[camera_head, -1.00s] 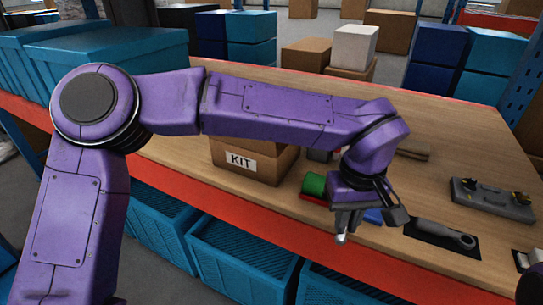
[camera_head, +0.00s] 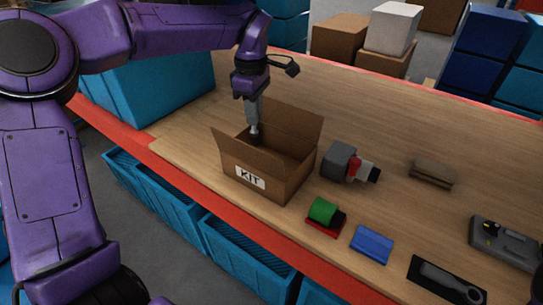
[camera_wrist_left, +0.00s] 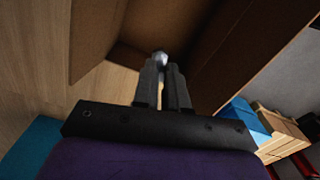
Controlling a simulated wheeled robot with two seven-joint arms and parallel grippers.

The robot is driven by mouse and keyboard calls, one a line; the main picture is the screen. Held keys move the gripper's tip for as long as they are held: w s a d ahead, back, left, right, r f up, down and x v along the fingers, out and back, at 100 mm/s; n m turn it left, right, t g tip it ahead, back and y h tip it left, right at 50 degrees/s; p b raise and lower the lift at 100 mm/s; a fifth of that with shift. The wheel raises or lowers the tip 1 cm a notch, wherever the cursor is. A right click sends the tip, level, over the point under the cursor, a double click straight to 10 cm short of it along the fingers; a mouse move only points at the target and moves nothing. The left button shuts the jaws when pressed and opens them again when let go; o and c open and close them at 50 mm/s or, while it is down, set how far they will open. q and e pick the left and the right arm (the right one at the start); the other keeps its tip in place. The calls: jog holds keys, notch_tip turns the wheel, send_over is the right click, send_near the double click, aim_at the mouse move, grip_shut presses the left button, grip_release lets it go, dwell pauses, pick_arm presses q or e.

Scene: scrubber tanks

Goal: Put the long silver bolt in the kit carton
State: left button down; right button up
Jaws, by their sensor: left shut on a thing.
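The kit carton (camera_head: 262,182) is an open brown box with a KIT label on its front, standing near the table's front edge. My left gripper (camera_head: 254,122) points down over the carton's opening and is shut on the silver bolt (camera_wrist_left: 161,58). Only the bolt's silver end shows between the fingertips in the left wrist view; its length is mostly hidden. In the head view the lower tip is at about the height of the raised flaps. The wrist view shows the fingers (camera_wrist_left: 163,80) against the carton's brown inner walls (camera_wrist_left: 135,30). My right gripper is not in view.
Right of the carton are a grey block with a red and black part (camera_head: 345,164), a green roll on a red base (camera_head: 323,214) and a blue block (camera_head: 371,244). A wrench on a black mat (camera_head: 447,284) and a grey fixture (camera_head: 505,242) lie farther right. Carton flaps stand up around the opening.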

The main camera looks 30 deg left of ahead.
aim_at(255, 136)
pick_arm(q)
notch_tip(255, 136, down, 10)
jog(key=shift+s+r+p, duration=0.1)
jog(key=shift+p, duration=0.4)
jog(key=shift+f, duration=0.2)
jog(key=c, duration=1.2)
grip_release()
jog(key=shift+o, duration=0.2)
notch_tip(255, 136, up, 12)
jog(key=shift+r+b, duration=0.2)
jog(key=shift+b, duration=0.2)
